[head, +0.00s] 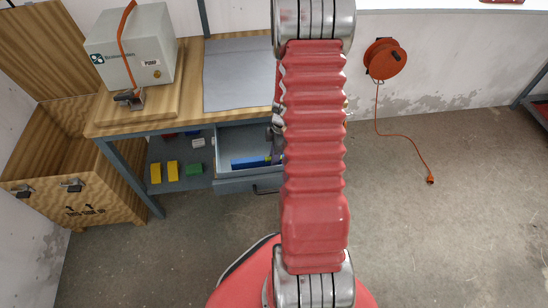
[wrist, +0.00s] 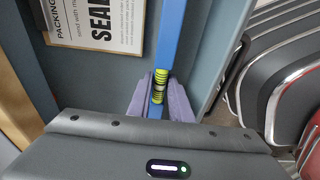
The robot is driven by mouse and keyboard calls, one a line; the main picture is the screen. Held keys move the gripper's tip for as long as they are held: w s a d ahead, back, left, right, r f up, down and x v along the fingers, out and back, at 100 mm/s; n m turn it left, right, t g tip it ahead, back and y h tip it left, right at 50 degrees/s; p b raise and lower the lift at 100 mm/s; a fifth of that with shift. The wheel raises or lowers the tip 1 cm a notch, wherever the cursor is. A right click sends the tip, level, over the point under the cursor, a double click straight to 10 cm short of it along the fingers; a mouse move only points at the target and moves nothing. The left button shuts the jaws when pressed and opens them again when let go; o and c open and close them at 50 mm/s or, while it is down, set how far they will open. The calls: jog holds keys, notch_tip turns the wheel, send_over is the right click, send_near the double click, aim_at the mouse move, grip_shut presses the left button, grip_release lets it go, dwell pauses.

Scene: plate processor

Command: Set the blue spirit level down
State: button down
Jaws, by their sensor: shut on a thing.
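The blue spirit level (wrist: 170,35) is a long blue bar with a yellow-green vial, held between the purple fingers of my gripper (wrist: 160,100) in the wrist view. My gripper is shut on it near the vial. In the head view, the level (head: 247,163) shows inside the outline of the open grey drawer (head: 240,136). My gripper (head: 274,155) is at its right end, mostly hidden behind my red arm. I cannot tell whether the level touches the drawer floor.
A printed card (wrist: 100,22) lies left of the level in the wrist view. The drawer hangs under a wooden bench with a grey mat (head: 237,75) and white machine (head: 132,48). Yellow and green blocks (head: 194,169) sit on the lower shelf. A wooden crate (head: 45,165) stands left.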

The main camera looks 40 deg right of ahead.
jog(key=shift+f, duration=0.25)
jog(key=c, duration=1.6)
grip_release()
jog(key=r, duration=0.4)
jog(key=d+r, duration=0.1)
jog(key=r, duration=0.3)
jog(key=s+r, duration=0.1)
jog(key=r, duration=0.3)
jog(key=shift+d, duration=0.25)
